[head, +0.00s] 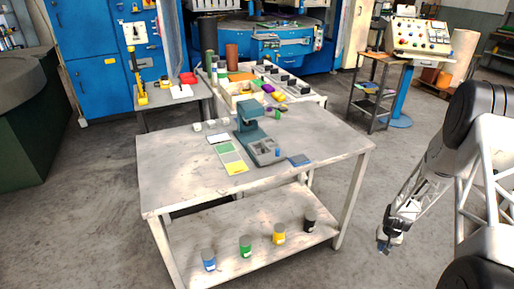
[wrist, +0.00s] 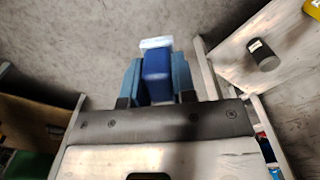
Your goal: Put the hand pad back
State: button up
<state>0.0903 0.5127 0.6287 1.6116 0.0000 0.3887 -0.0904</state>
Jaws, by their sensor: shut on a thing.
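My gripper (wrist: 157,80) is shut on the hand pad (wrist: 156,75), a blue block with a pale white end beyond it in the wrist view. The blue fingers lie on either side of the block. In the head view my gripper (head: 386,244) hangs low over the floor, to the right of the worktable (head: 170,180) and apart from it. The pad is too small to make out clearly there. On the tabletop stands a teal press (head: 250,118) with a grey bed. A flat dark blue piece (head: 300,160) lies to its right.
Green and yellow sheets (head: 237,168) lie left of the press. Blue, green, yellow and black cans (head: 310,221) stand on the lower shelf; the black can (wrist: 262,55) shows in the wrist view. A wooden box (head: 240,96) stands behind. The tabletop's front right is clear.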

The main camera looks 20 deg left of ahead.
jog(key=w+a+r+n, duration=0.1)
jog(key=w+a+r, duration=0.6)
jog(key=r, duration=0.5)
jog(key=w+a+r, duration=0.5)
jog(key=w+r, duration=0.5)
jog(key=r, duration=0.1)
jog(key=w+a+r+n, duration=0.2)
jog(key=a+r, duration=1.3)
jog(key=r, duration=0.1)
jog(key=s+a+r+n, duration=0.1)
jog(key=s+a+r, duration=0.2)
jog(key=a, duration=0.5)
jog(key=s+a+f+n, duration=0.1)
jog(key=s+a, duration=0.7)
jog(key=s, duration=0.1)
jog(key=s+a+f+n, duration=0.2)
jog(key=s+a, duration=0.7)
jog(key=s, duration=0.1)
jog(key=s+a+f+n, duration=0.2)
jog(key=s+a, duration=0.6)
jog(key=s, duration=0.1)
jog(key=shift+s+a+f, duration=0.1)
jog(key=shift+s+a, duration=0.1)
jog(key=shift+s, duration=0.05)
